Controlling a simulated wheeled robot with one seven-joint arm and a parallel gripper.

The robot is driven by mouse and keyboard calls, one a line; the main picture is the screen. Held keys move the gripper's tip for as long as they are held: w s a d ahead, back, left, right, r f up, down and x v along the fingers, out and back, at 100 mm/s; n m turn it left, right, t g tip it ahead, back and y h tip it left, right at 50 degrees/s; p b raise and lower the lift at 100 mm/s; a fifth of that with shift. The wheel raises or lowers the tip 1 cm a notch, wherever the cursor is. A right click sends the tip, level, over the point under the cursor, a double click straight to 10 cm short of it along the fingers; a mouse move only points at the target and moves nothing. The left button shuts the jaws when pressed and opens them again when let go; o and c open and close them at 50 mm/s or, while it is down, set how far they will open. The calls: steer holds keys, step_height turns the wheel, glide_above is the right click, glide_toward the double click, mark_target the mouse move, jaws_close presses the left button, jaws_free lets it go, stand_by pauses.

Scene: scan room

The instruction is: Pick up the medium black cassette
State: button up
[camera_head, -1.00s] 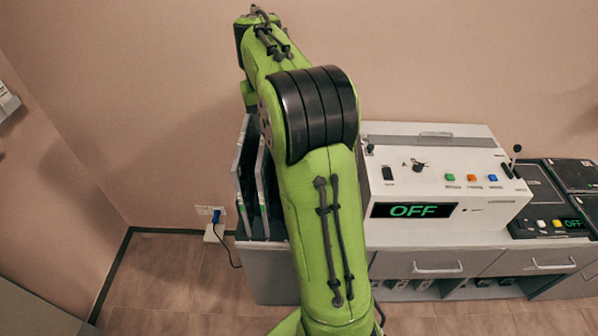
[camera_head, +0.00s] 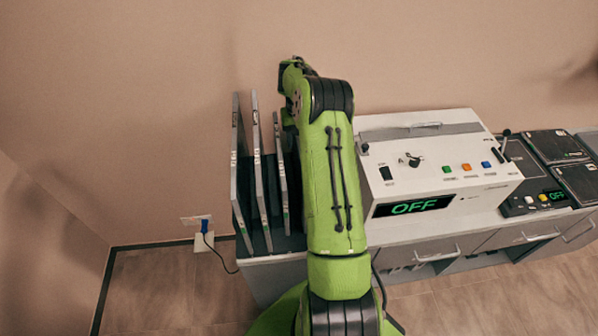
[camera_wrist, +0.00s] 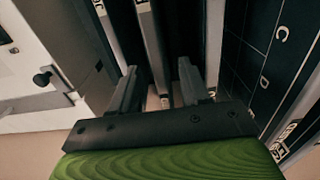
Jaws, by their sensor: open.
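Black cassettes with light grey edges stand upright in a rack at the counter's left end; the head view shows a left one (camera_head: 237,165), a middle one (camera_head: 259,165) and a shorter right one (camera_head: 282,175). My arm hides part of the rack, and I cannot tell which is the medium one. In the wrist view my gripper (camera_wrist: 158,88) is open among the cassettes. One thin cassette edge (camera_wrist: 153,45) runs down between the two fingers, with no clear contact. A broad black panel (camera_wrist: 262,50) marked C and D stands at the right.
A white control machine (camera_head: 430,180) reading OFF stands right of the rack; its side and a knob (camera_wrist: 42,78) show close by in the wrist view. Flat black panels (camera_head: 560,147) lie farther right. A wall outlet with a cord (camera_head: 199,221) is at the left. Floor is free there.

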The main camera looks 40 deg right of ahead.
steer(key=f, duration=0.2)
steer(key=shift+s+f, duration=0.2)
steer(key=shift+f, duration=0.15)
steer(key=shift+w+d+f, duration=0.1)
steer(key=shift+w+f, duration=0.05)
steer(key=shift+f, duration=0.05)
jaws_close()
steer(key=shift+r, duration=0.15)
stand_by(0.7)
